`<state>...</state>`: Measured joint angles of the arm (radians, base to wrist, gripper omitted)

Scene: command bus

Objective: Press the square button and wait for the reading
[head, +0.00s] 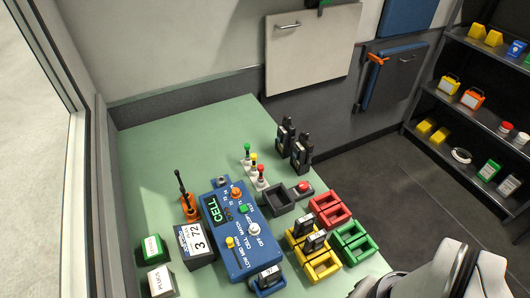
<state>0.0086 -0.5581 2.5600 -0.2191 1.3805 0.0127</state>
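A blue control box (243,262) lies on the green table. On its top are a small green square button (243,208), an orange round knob (236,193), a white round knob (254,229) and a yellow lever (230,242). A dark display (215,209) on it shows CELL in green letters. Left of the box, a block with a white face (193,239) carries the figures 3 and 72. Nothing covers the green button. My gripper is not in view; only a pale part of my arm shows at the bottom right.
On the green table (155,140), red (329,209), yellow (322,266) and green (354,242) trays stand right of the box. A dark open bin (279,201), a red button (303,187) and black radios (301,153) stand behind. The table's far left is clear.

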